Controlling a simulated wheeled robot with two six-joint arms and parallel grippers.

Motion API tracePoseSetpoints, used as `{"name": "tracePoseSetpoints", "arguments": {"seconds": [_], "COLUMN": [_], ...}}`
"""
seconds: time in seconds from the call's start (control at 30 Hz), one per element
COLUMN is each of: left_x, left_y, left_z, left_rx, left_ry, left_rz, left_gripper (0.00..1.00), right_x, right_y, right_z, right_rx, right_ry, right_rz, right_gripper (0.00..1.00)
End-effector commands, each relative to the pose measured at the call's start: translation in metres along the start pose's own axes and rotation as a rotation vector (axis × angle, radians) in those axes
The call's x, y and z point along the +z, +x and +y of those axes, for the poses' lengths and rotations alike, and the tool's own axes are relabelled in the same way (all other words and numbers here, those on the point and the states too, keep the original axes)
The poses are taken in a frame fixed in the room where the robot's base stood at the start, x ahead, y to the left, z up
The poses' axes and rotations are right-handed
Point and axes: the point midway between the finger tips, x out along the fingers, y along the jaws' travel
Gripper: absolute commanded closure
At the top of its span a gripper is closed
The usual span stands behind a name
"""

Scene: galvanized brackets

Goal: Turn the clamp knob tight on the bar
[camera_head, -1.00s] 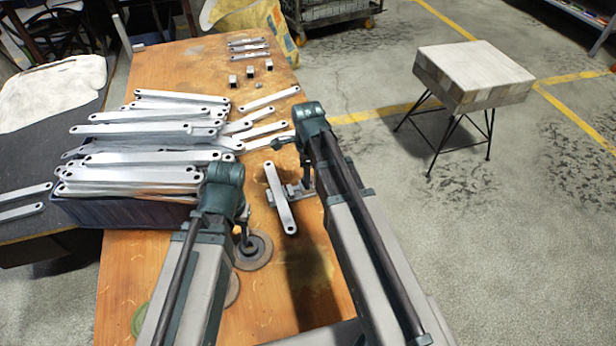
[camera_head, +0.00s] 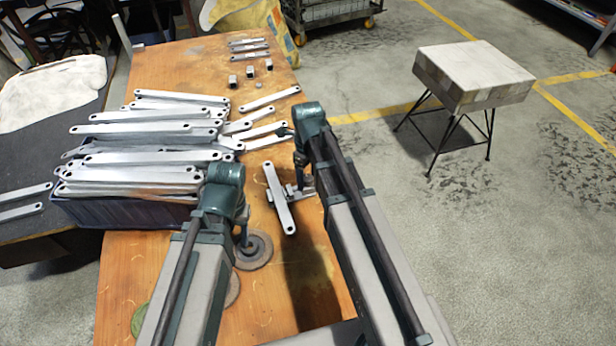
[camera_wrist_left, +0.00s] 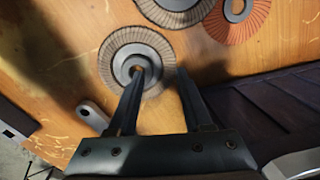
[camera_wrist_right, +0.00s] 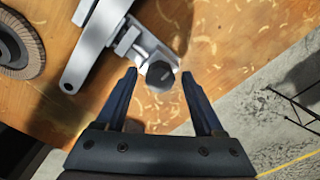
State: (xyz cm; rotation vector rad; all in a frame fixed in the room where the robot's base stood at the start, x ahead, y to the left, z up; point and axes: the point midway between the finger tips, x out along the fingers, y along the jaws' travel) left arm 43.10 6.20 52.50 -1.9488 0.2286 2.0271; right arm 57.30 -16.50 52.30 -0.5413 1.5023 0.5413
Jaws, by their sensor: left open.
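The flat galvanized bar (camera_head: 279,198) lies on the wooden bench in the head view, and also shows in the right wrist view (camera_wrist_right: 92,48). A metal clamp (camera_wrist_right: 136,42) sits at the bar's side, with a dark round knob (camera_wrist_right: 160,75) on its end. My right gripper (camera_wrist_right: 160,74) is open, and the knob shows between its fingertips with a gap on each side; I cannot tell whether they touch it. My left gripper (camera_wrist_left: 161,72) is open and empty above a grey abrasive disc (camera_wrist_left: 118,62). In the head view my right arm hides part of the clamp's surroundings.
A dark crate (camera_head: 125,215) heaped with galvanized bars (camera_head: 150,130) stands left of the clamp. Small square pieces (camera_head: 250,72) and a few brackets lie at the bench's far end. The bench's right edge is close to my right gripper. A stool (camera_head: 474,70) stands apart on the floor.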

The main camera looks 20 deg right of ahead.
Motion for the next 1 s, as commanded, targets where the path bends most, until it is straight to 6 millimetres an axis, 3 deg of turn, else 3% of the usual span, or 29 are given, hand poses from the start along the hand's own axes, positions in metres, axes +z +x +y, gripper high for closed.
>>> {"name": "tracePoseSetpoints", "arguments": {"seconds": [0.47,1.0], "left_x": [0.0000,0.0000], "left_y": [0.0000,0.0000], "left_z": [0.0000,0.0000], "left_rx": [0.000,0.000], "left_ry": [0.000,0.000], "left_rz": [0.000,0.000], "left_gripper": [0.50,0.50], "right_x": [0.0000,0.0000], "right_y": [0.0000,0.0000], "right_z": [0.0000,0.0000], "right_rx": [0.000,0.000], "right_ry": [-0.012,-0.531], "right_rz": [0.000,0.000], "right_gripper": [0.30,0.30]}}
